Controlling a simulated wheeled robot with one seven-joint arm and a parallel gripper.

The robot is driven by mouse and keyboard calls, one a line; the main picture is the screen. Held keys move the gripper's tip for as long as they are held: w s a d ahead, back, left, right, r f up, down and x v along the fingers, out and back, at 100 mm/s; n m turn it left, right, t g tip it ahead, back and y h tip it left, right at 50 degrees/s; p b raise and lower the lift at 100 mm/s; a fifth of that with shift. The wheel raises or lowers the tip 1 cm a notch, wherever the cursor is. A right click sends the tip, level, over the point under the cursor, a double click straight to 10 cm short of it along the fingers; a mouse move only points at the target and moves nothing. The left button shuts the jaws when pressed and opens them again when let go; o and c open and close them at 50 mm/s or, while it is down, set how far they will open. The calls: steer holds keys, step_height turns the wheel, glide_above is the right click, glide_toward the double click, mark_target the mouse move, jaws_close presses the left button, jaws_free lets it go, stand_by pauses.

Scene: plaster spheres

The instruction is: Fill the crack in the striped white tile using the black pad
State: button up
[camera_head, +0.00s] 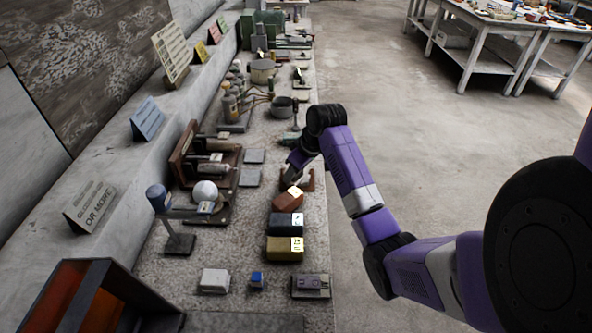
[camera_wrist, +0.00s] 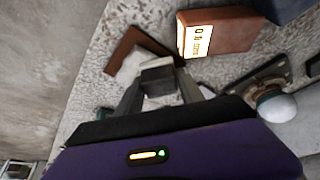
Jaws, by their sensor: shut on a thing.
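My gripper (camera_wrist: 160,92) is shut on a small dark grey block, which I take to be the black pad (camera_wrist: 158,79). In the head view my gripper (camera_head: 289,181) is low over the bench, beside a brown stand (camera_head: 309,180), and the pad cannot be made out there. In the wrist view a pale slab, probably the white tile (camera_wrist: 131,68), lies against the brown stand (camera_wrist: 143,42), just beyond the fingertips and partly covered by the pad. Its stripes and crack cannot be made out. Whether the pad touches it I cannot tell.
A brown labelled box (camera_head: 286,201), a dark one (camera_head: 283,226) and a yellow one (camera_head: 281,250) stand in a row nearer me. A white sphere (camera_head: 205,190) sits left of my gripper.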

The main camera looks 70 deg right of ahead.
steer(key=shift+s+d+f, duration=0.1)
steer(key=shift+s+d, duration=0.15)
steer(key=shift+d, duration=0.45)
steer(key=shift+s+d, duration=0.2)
steer(key=shift+d, duration=0.5)
steer(key=shift+p, duration=0.3)
steer(key=shift+w+a+r+p, duration=0.2)
steer(key=shift+a+r+p, duration=0.55)
steer(key=shift+p, duration=0.3)
steer(key=shift+d, duration=0.1)
steer(key=shift+w+d+b, duration=0.35)
steer(key=shift+d+b, duration=0.05)
steer(key=shift+d, duration=0.1)
steer(key=shift+w+d, duration=0.4)
steer(key=shift+d, duration=0.3)
